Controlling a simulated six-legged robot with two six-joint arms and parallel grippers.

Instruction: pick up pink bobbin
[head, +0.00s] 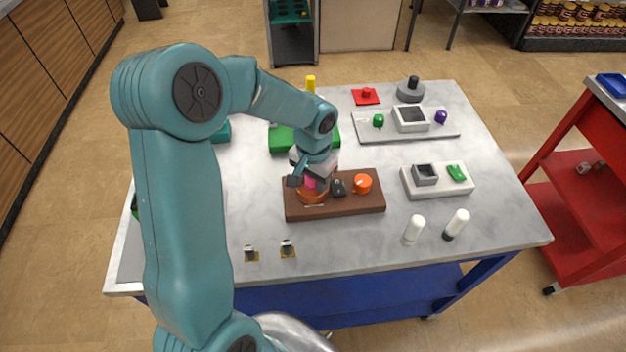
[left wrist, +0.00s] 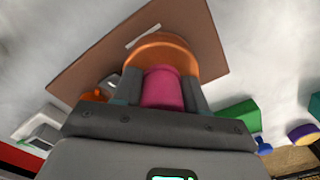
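The pink bobbin (left wrist: 163,90) stands at the orange round base (left wrist: 160,52) on a brown board (left wrist: 95,68). In the head view a bit of the pink bobbin (head: 311,184) shows under my left gripper (head: 314,182), above the orange base (head: 313,197) on the brown board (head: 340,206). In the left wrist view the fingers of my left gripper (left wrist: 163,85) lie along both sides of the bobbin with no clear gap, so it looks shut on it. I cannot tell whether the bobbin is lifted off the base. My right gripper is out of view.
The brown board also holds a black part (head: 338,188) and an orange knob (head: 363,183). A white block (head: 437,189) and two white cylinders (head: 413,229) (head: 457,224) stand to the right. Green blocks (head: 281,138) stand behind.

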